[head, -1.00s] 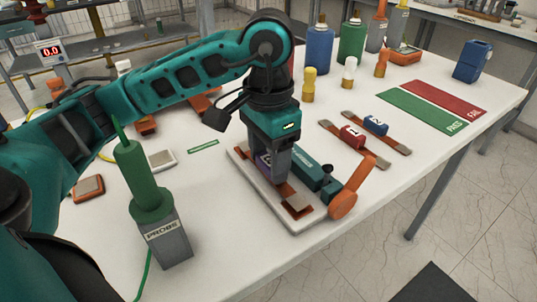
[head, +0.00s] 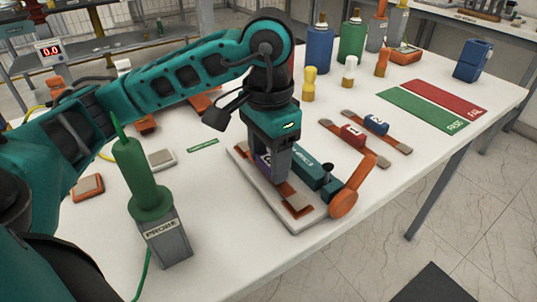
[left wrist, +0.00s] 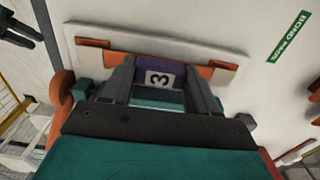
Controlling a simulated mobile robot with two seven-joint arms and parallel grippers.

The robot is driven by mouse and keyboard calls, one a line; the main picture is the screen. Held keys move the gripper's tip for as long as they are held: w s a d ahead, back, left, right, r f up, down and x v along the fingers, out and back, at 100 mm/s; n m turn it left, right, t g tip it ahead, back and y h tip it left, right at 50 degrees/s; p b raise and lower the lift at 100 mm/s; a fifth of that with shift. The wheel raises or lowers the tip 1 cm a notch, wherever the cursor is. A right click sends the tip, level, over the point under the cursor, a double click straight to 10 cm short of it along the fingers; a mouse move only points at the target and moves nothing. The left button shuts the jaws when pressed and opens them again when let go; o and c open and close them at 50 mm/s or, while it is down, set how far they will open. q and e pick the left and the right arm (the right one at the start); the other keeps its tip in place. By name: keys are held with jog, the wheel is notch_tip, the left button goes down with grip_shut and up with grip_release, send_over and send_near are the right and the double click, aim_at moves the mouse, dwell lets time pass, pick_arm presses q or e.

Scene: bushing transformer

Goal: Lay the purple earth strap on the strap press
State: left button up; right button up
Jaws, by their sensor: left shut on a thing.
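The purple earth strap (head: 263,161) has a purple middle marked 3, seen in the left wrist view (left wrist: 165,76), and copper-coloured ends. It lies along the strap press (head: 290,217), a pale base with orange parts, a teal block and an orange lever (head: 345,198). My left gripper (head: 268,170) points down over the press and is shut on the strap's purple middle. In the left wrist view its two fingers stand on either side of the purple part. The gripper hides much of the strap in the head view, and I cannot tell whether the strap touches its seat.
A red strap (head: 352,134) and a blue strap (head: 376,124) lie to the right of the press. A green probe (head: 148,180) stands in a grey holder at the front left. Green and red mats (head: 425,112) lie at the right; several bottles stand behind.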

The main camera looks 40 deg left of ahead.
pick_arm(q)
jog(key=shift+f, duration=0.1)
pick_arm(e)
jog(key=shift+f, duration=0.2)
pick_arm(q)
jog(key=o, duration=1.2)
jog(key=shift+r, duration=0.3)
notch_tip(320, 180, up, 5)
jog(key=shift+p, duration=0.65)
notch_tip(320, 180, up, 7)
jog(key=p, duration=0.2)
jog(key=shift+r, duration=0.2)
pick_arm(e)
jog(key=shift+s+d+r+h, duration=0.15)
jog(key=shift+s+d+r, duration=0.05)
jog(key=shift+d+r, duration=0.25)
jog(key=shift+s+d+r+h, duration=0.15)
jog(key=shift+d+r, duration=0.15)
jog(key=shift+r, duration=0.15)
